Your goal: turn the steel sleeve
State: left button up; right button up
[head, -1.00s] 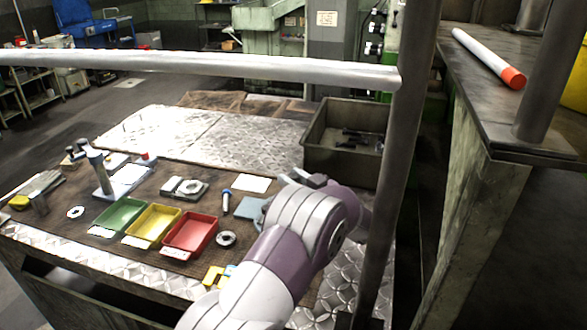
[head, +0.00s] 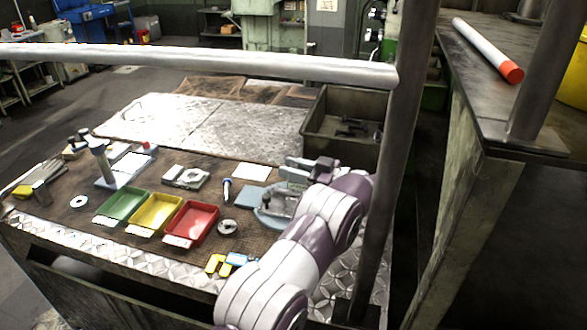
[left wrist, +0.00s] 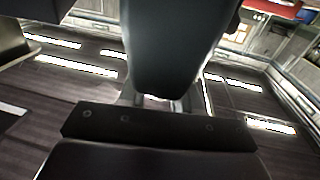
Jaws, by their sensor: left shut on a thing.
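My left arm, white and purple, reaches in from the bottom in the head view. My left gripper (head: 287,188) is at the right end of the workbench, over a blue-grey fixture (head: 268,218). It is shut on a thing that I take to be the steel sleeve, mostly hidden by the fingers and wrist. In the left wrist view, dark gripper parts fill the middle, and only a small bright piece (left wrist: 150,97) shows between them. I cannot make out the sleeve's outline or how far it is turned. My right gripper is not in view.
Green (head: 123,204), yellow (head: 155,212) and red (head: 191,222) trays stand left of the gripper. A metal ring (head: 227,227) and a blue-handled tool (head: 227,190) lie nearby. A deep grey bin (head: 318,138) stands behind. A dark upright post (head: 396,180) stands close right of my arm.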

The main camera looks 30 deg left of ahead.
pick_arm(q)
jog(key=shift+r, duration=0.35)
jog(key=o, duration=0.9)
jog(key=shift+f, duration=0.1)
jog(key=shift+f, duration=0.1)
